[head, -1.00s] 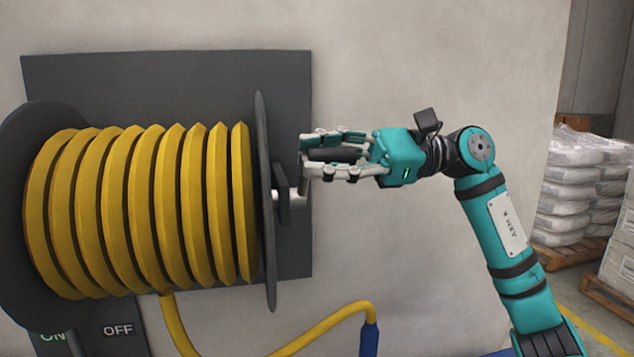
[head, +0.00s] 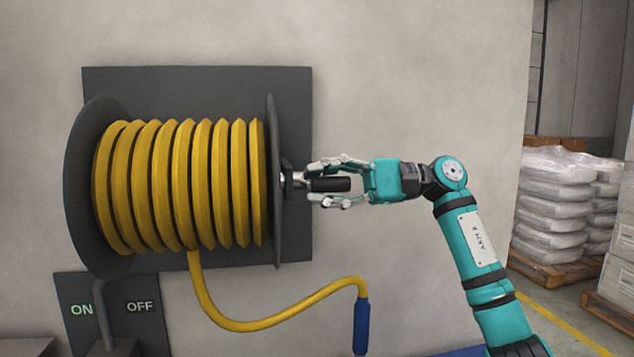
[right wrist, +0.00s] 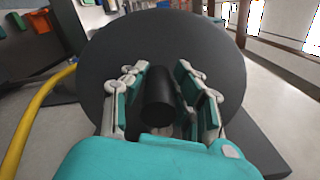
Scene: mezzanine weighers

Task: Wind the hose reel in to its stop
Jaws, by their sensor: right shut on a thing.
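The hose reel has dark grey end discs (head: 274,110) and is mounted on a dark wall plate (head: 200,88). Yellow hose (head: 180,185) lies around its drum in several turns. The loose hose length (head: 270,322) hangs from the drum's underside and rises to a blue end piece (head: 361,325). A black crank handle (head: 330,184) sticks out from the reel's right side. My right gripper (head: 313,183) is shut on this handle, with fingers above and below it. The right wrist view shows the handle (right wrist: 158,100) between the fingers. My left gripper is not in view.
A panel (head: 115,320) marked ON and OFF is below the reel at the left. Wrapped sacks (head: 560,200) on a pallet stand at the far right. The wall around the reel is mostly bare.

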